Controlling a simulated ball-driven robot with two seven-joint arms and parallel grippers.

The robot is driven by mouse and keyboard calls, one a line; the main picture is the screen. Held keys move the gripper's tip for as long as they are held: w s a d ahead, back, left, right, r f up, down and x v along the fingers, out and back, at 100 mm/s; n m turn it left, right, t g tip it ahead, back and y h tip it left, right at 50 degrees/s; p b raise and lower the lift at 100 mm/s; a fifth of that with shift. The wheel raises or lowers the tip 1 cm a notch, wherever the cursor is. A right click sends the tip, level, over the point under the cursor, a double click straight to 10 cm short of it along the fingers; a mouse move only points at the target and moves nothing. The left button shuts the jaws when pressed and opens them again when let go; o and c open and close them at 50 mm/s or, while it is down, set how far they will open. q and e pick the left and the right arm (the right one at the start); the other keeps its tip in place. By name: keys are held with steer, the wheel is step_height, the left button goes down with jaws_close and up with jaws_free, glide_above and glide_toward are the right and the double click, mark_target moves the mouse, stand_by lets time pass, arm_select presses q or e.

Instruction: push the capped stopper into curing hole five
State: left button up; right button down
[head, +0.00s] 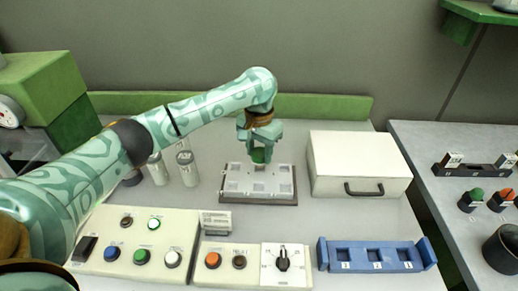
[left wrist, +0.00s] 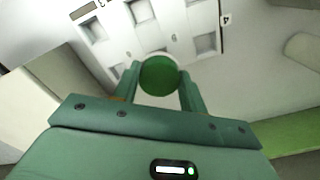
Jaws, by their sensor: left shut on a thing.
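A stopper with a green cap (head: 258,156) is between the fingers of my left gripper (head: 259,147), which is shut on it. In the left wrist view the round green cap (left wrist: 159,75) shows between the two fingertips (left wrist: 158,86). It hangs over the back part of a pale plate with square holes (head: 259,193), set on a dark base. Whether it touches the plate I cannot tell. In the left wrist view several square holes show in the plate (left wrist: 170,25); a 4 is legible near one corner. The hole under the stopper is hidden. My right gripper is not in view.
A white box with a handle (head: 358,165) stands just right of the plate. Pale cylinders (head: 187,168) stand to its left. A button panel (head: 140,244), a dial panel (head: 284,262) and a blue rack (head: 370,243) line the front. Green- and orange-topped pieces (head: 476,194) are on the right table.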

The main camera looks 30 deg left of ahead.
mark_target(259, 153)
arm_select(q)
steer(key=shift+f, duration=0.35)
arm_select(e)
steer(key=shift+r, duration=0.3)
arm_select(q)
steer(key=shift+f+p, duration=0.4)
steer(key=shift+f, duration=0.25)
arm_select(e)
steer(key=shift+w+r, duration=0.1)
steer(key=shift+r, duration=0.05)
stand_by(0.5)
arm_select(q)
steer(key=o, duration=1)
steer(key=shift+o, duration=0.2)
step_height(259, 153, up, 16)
steer(key=p, duration=0.8)
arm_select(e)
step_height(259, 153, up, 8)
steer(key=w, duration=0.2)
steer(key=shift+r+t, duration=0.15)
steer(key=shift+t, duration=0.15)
arm_select(q)
steer(key=shift+r, duration=0.1)
